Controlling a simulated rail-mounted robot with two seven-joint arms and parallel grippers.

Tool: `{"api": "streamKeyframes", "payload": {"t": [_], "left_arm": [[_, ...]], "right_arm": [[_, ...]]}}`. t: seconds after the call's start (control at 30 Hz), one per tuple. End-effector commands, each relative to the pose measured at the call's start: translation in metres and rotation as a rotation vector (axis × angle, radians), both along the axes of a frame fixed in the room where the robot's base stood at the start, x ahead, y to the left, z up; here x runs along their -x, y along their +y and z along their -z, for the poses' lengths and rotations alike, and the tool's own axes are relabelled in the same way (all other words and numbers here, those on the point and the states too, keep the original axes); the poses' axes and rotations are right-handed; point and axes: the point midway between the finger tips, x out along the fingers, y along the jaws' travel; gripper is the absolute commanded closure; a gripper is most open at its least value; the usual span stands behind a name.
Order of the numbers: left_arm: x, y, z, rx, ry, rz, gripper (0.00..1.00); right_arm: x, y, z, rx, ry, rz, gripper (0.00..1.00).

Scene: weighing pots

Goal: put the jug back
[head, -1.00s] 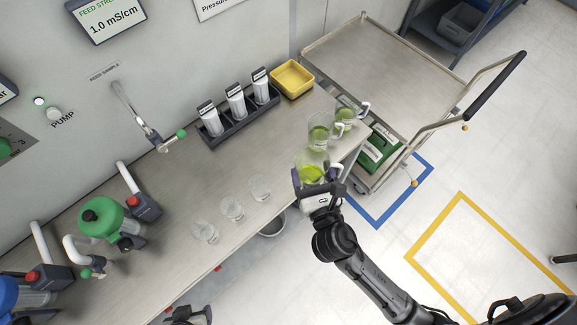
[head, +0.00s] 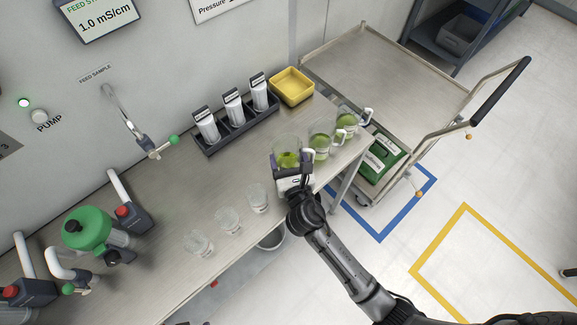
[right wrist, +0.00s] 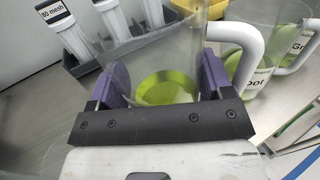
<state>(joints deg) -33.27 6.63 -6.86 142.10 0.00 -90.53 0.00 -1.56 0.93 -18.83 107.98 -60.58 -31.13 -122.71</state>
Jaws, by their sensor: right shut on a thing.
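My right gripper (head: 291,163) is shut on a clear glass jug (head: 286,143) with some yellow-green liquid low in it. In the right wrist view the purple fingers sit on both sides of the jug (right wrist: 160,45), and a white handle shows at its right. The jug is over the right part of the steel bench, left of two similar jugs, the middle one (head: 320,140) and the far one (head: 348,121). Both hold green liquid and have white handles. I cannot tell whether the held jug touches the bench. My left gripper is not in view.
Three clear beakers (head: 229,221) stand along the bench's front edge. A dark rack (head: 237,128) of labelled cylinders and a yellow tray (head: 292,86) stand at the back. A steel trolley (head: 385,75) stands beyond the bench's right end. Bare bench lies left of the jug.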

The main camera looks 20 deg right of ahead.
Motion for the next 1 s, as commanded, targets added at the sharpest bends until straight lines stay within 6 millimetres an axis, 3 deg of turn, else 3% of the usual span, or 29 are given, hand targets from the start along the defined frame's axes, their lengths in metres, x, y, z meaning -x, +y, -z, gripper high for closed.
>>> {"api": "streamKeyframes", "payload": {"t": [0.33, 0.8, 0.83, 1.0], "left_arm": [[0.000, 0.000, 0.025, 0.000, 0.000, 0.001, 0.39], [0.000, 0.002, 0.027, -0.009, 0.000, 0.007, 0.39], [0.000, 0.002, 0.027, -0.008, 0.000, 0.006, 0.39], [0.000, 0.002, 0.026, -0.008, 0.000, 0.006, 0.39]], "right_arm": [[0.001, 0.000, 0.039, 0.000, 0.002, -0.001, 0.57], [0.001, 0.000, 0.043, 0.001, 0.001, -0.001, 0.57], [0.001, 0.000, 0.043, 0.000, 0.001, -0.001, 0.24], [0.001, 0.000, 0.042, 0.000, 0.001, -0.001, 0.08]]}}
